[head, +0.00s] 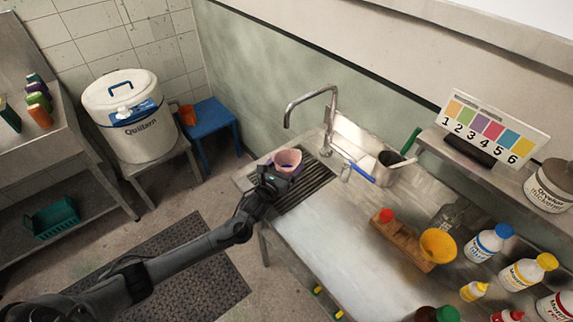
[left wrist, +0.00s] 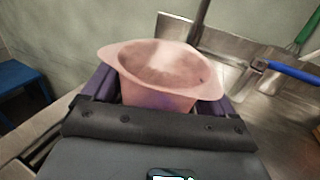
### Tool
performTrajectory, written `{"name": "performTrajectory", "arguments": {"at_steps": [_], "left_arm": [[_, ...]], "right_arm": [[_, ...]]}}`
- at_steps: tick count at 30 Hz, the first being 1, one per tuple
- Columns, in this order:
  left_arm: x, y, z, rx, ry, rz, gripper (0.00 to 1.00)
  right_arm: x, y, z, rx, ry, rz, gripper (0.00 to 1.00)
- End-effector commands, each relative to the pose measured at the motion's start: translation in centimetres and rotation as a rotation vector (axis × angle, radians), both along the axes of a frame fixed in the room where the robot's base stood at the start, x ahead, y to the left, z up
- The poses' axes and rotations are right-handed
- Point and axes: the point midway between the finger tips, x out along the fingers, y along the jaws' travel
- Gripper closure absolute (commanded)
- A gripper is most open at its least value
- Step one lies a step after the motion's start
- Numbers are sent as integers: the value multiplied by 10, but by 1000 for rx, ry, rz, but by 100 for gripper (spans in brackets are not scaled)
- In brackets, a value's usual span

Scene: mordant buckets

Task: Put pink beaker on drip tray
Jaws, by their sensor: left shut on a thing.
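The pink beaker (head: 287,160) is in my left gripper (head: 280,172) at the left end of the metal counter. It also shows in the left wrist view (left wrist: 162,85), upright, with the purple fingers on both sides of it. My left gripper is shut on the beaker. The dark ribbed drip tray (head: 308,188) lies on the counter, below and around the beaker in the picture. I cannot tell whether the beaker touches the tray. My right gripper is not in view.
A tap (head: 312,98) rises behind the tray. A metal pot (head: 387,168) with tools and a blue-handled tool (head: 358,172) are right of it. A wooden rack (head: 402,240), yellow funnel (head: 438,245) and several bottles stand farther right. The middle counter (head: 335,225) is clear.

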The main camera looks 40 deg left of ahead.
Motion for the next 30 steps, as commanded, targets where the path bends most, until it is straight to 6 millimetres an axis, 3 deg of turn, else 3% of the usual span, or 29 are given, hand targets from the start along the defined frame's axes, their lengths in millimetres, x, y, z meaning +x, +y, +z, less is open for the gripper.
{"name": "performTrajectory", "arguments": {"at_steps": [10, 11, 13, 23, 30], "left_arm": [[0, 0, -3, 1, -1, 0, 47], [0, 0, -3, 1, 0, 0, 12], [0, 0, -3, 1, 0, 0, 1], [0, 0, 2, 0, -1, 0, 0], [-29, -6, 0, 2, 2, -3, 0]], "right_arm": [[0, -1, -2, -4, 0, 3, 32], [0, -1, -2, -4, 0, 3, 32], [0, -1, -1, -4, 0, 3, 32], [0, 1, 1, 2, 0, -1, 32], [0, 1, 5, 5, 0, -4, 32]]}}
